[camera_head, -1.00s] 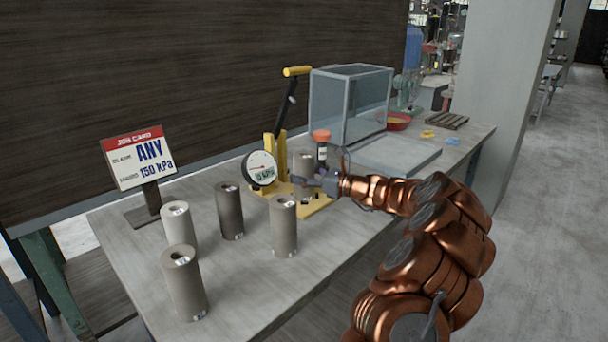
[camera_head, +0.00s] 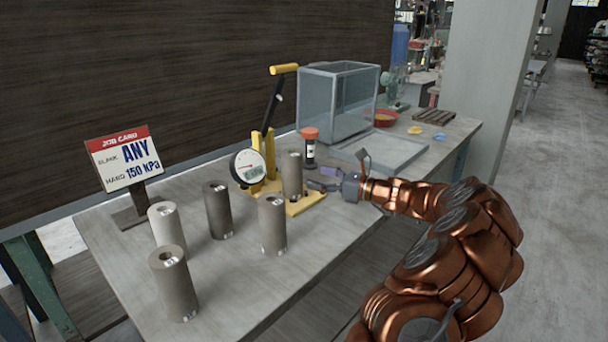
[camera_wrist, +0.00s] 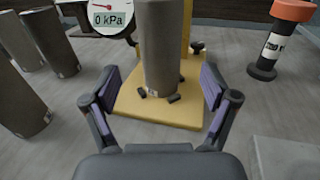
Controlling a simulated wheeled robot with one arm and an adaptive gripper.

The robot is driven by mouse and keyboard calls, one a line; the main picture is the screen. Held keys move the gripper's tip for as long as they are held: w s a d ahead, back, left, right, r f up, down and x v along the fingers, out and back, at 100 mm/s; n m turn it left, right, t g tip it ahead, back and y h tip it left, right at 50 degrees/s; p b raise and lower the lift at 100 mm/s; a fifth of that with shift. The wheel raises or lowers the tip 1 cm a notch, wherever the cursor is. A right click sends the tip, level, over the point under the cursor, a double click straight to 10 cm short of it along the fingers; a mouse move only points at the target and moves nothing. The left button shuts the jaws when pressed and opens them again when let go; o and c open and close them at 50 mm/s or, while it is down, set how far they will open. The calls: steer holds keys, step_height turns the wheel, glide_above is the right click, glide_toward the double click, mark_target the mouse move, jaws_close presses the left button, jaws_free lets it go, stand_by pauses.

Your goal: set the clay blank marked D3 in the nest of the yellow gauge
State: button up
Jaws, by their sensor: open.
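The yellow gauge (camera_head: 262,140) stands on the table, with a yellow base, a raised lever and a round dial (camera_head: 248,167). In the wrist view the dial (camera_wrist: 108,17) reads 0 kPa. A grey-brown clay blank (camera_head: 292,174) stands upright on the gauge's base, against small dark stops at its foot; it also shows in the wrist view (camera_wrist: 162,45). No mark is readable on it, so I cannot tell whether it is D3. My gripper (camera_head: 318,180) is open and just in front of this blank. In the wrist view its fingers (camera_wrist: 162,92) are apart, with the blank beyond and between them, not gripped.
Several other blanks stand left of the gauge, including a dark one (camera_head: 217,210) and a near one (camera_head: 272,224).

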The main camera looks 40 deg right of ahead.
steer(key=shift+v, duration=1.7)
steer(key=shift+s, duration=0.1)
